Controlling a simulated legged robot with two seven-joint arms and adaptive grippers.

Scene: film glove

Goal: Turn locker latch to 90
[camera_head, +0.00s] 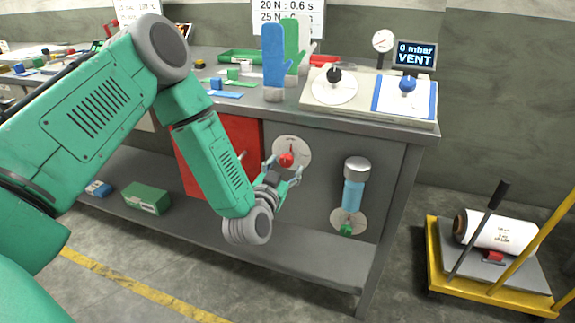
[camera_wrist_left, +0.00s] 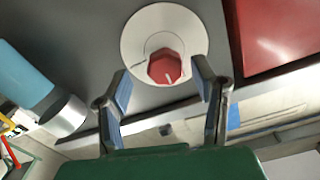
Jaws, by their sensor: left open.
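The latch is a red knob (camera_head: 286,160) on a round pale dial plate, set in the grey panel under the bench beside the red locker door (camera_head: 243,141). My left gripper (camera_head: 282,168) is open in front of the knob. In the left wrist view its two fingers (camera_wrist_left: 163,88) stand on either side below the knob, apart from it. My right gripper is not in view.
A blue cylinder (camera_head: 353,195) with a grey cap is mounted on the panel right of the knob. The bench edge (camera_head: 350,122) overhangs above. A lower shelf (camera_head: 270,245) runs beneath. A yellow cart (camera_head: 437,262) with a white roll stands at right.

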